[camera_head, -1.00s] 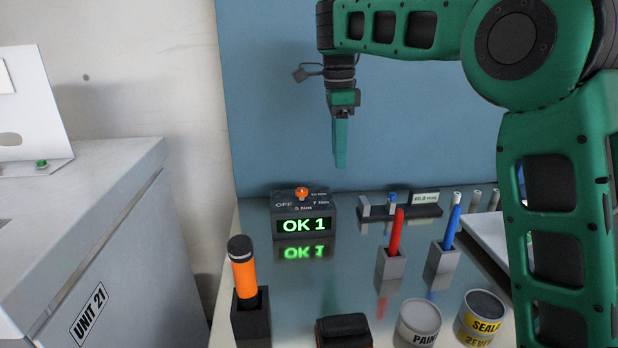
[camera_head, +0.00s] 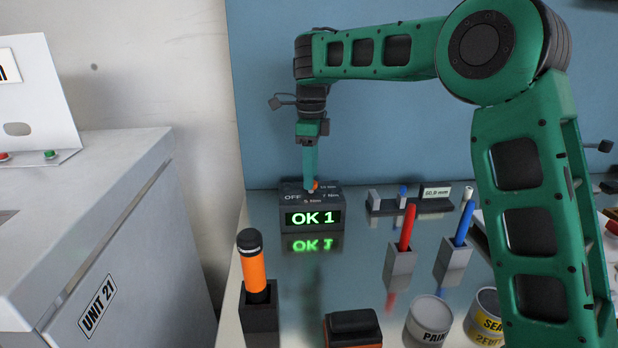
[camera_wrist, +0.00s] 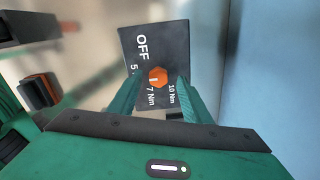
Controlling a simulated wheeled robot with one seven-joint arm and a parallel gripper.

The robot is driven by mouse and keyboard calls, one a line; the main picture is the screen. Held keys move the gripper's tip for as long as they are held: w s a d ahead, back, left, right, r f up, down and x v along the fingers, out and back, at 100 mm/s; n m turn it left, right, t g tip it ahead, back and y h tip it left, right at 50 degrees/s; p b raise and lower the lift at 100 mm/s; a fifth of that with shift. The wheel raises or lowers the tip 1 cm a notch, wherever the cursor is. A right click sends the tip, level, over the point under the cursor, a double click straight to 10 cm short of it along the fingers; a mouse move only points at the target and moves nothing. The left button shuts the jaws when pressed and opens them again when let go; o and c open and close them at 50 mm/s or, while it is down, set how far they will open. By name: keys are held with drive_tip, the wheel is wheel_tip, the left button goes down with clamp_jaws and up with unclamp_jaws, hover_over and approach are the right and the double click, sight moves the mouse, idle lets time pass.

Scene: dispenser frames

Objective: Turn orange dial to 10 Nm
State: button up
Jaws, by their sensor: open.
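The orange dial (camera_head: 316,185) sits on top of a dark box (camera_head: 311,200) with a green "OK 1" display (camera_head: 313,218). My gripper (camera_head: 310,188) points down at the dial, its tips largely covering it in the head view. In the wrist view the dial (camera_wrist: 158,77) lies between the two green fingers of my open gripper (camera_wrist: 160,82), with gaps visible on both sides. A pale mark shows on the dial's left part, on the side of the "5" label; its exact setting is hard to read. The labels OFF, 5, 7 Nm and 10 Nm surround it.
A gauge rack (camera_head: 410,205) stands right of the box. Red (camera_head: 407,228) and blue (camera_head: 464,224) markers stand in holders. An orange-and-black tool (camera_head: 251,268) stands at front left. Two cans, paint (camera_head: 429,318) and sealant (camera_head: 487,315), are at front right. A blue wall is close behind.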

drive_tip(key=shift+f, duration=0.65)
drive_tip(key=c, duration=1)
drive_tip(key=shift+c, duration=0.2)
